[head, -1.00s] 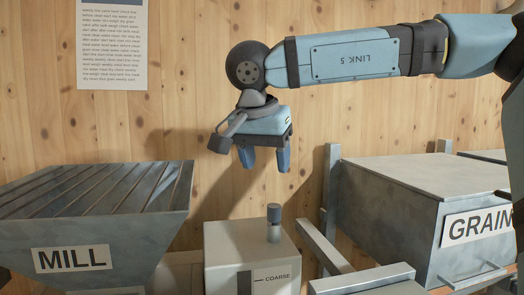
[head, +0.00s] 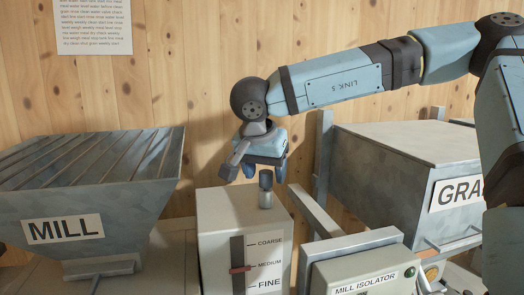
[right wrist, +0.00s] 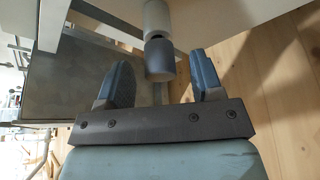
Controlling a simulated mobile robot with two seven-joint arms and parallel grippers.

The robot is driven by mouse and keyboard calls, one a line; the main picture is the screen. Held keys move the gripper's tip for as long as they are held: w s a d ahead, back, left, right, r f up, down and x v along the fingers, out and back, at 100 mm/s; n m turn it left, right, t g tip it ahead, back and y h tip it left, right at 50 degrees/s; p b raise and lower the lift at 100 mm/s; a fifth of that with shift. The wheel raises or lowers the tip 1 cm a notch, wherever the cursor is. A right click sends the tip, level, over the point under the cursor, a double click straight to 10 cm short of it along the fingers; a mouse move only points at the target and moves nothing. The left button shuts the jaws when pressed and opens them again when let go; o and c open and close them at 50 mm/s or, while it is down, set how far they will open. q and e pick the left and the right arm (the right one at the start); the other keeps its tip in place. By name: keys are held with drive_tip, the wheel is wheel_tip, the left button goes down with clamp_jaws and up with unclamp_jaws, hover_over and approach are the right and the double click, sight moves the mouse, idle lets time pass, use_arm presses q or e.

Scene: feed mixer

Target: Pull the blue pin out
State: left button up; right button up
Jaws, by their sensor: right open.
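The pin has a dull blue-grey cap (head: 266,179) on a paler grey stem (head: 267,200). It stands upright on top of the pale box with the COARSE, MEDIUM and FINE scale (head: 245,212). My right gripper (head: 264,172) points down just above the box, its two blue fingers open at the height of the cap. In the right wrist view the cap (right wrist: 160,60) appears in the gap between the open fingers (right wrist: 162,68), with clear space on both sides and no contact visible. My left gripper is not in view.
A MILL hopper (head: 62,229) stands at left, a grey grain bin (head: 400,180) at right. A MILL ISOLATOR box (head: 365,277) sits in front at right, near a slanted metal rail (head: 312,215). A red slider (head: 240,269) is on the scale. A wooden wall is behind.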

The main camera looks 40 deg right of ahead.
sight(266, 171)
drive_tip(key=shift+x, duration=0.8)
drive_tip(key=c, duration=1.1)
drive_tip(key=shift+r, duration=0.15)
drive_tip(key=shift+r, duration=0.1)
drive_tip(key=shift+r+p, duration=0.5)
drive_tip(key=shift+r, duration=0.25)
drive_tip(key=shift+r, duration=0.2)
drive_tip(key=shift+r+p, duration=1.45)
drive_tip(key=shift+r, duration=0.9)
